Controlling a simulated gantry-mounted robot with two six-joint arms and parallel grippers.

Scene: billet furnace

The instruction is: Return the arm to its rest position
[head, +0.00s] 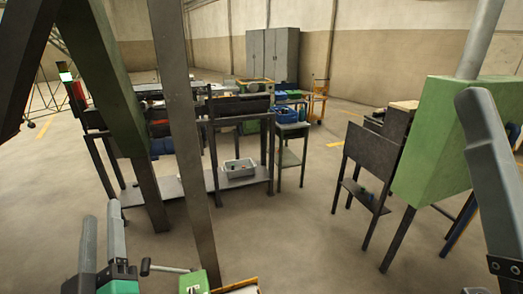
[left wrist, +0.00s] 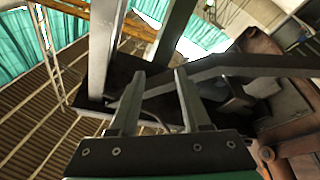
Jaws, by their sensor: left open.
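My left gripper (head: 101,212) is at the lower left of the head view, with its two grey fingers pointing up and a gap between them. It is open and empty. In the left wrist view, the left gripper (left wrist: 158,74) shows two separated fingers on a dark bolted plate, with nothing between them. Dark metal bars lie behind the fingertips there; I cannot tell how far away. At the right edge of the head view, a large grey finger on a dark bolted plate appears to be part of my right gripper (head: 492,165). Its other finger is not visible.
Green posts and a dark upright (head: 180,110) stand close in front at left. A dark rack (head: 240,188) holds a grey bin (head: 239,168). A blue crate (head: 286,115) sits on a stand. A green box (head: 432,140) is at right. Open floor (head: 300,235) lies in the middle.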

